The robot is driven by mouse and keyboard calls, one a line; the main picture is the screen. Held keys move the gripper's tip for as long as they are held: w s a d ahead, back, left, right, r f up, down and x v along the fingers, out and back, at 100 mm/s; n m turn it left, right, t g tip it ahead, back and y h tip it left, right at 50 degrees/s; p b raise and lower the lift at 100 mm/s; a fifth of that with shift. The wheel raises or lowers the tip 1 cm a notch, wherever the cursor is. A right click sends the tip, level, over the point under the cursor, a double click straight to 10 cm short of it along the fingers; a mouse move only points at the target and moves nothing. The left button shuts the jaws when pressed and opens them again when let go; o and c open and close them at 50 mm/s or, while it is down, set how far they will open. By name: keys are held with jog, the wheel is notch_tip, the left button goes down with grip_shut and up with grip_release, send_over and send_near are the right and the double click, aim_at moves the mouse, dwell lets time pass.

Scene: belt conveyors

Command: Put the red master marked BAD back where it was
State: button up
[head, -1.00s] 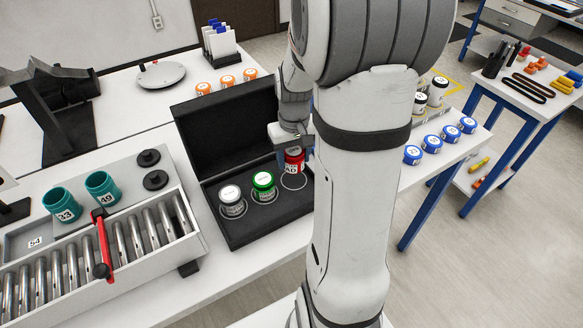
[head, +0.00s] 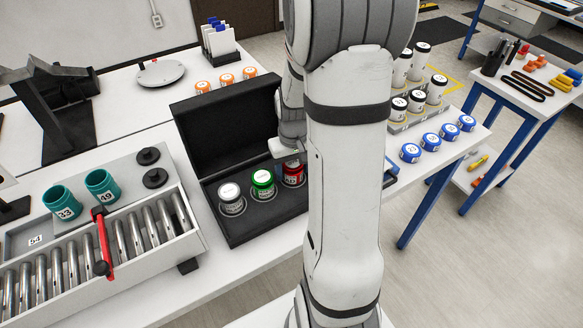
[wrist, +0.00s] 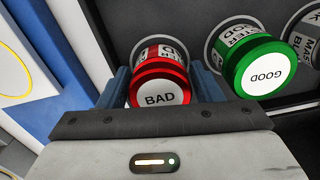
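The red master marked BAD (head: 292,173) is upright at the right spot of the black case (head: 232,232), its body inside that spot's ring outline in the wrist view. Whether its base touches the case floor is hard to tell. My gripper (wrist: 159,88) has one blue finger on each side of the red lid (wrist: 159,82), close against it. The green-lidded GOOD master (head: 262,182) stands beside it in the middle spot and also shows in the wrist view (wrist: 264,70). A white-lidded master (head: 231,198) stands in the left spot.
The case's open lid (head: 225,125) stands up behind the masters. A roller conveyor (head: 110,255) with teal jars (head: 102,187) is at left.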

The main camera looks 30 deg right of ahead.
aim_at(293, 163)
jog(key=shift+r, duration=0.1)
notch_tip(293, 163, up, 12)
jog(key=shift+f, duration=0.1)
jog(key=s+a+r+n+t, duration=0.1)
jog(key=s+a+r+t, duration=0.2)
jog(key=s+a, duration=0.9)
jog(key=shift+s+a+r, duration=0.3)
jog(key=shift+a+r, duration=0.05)
jog(key=shift+r, duration=0.2)
jog(key=shift+c, duration=0.6)
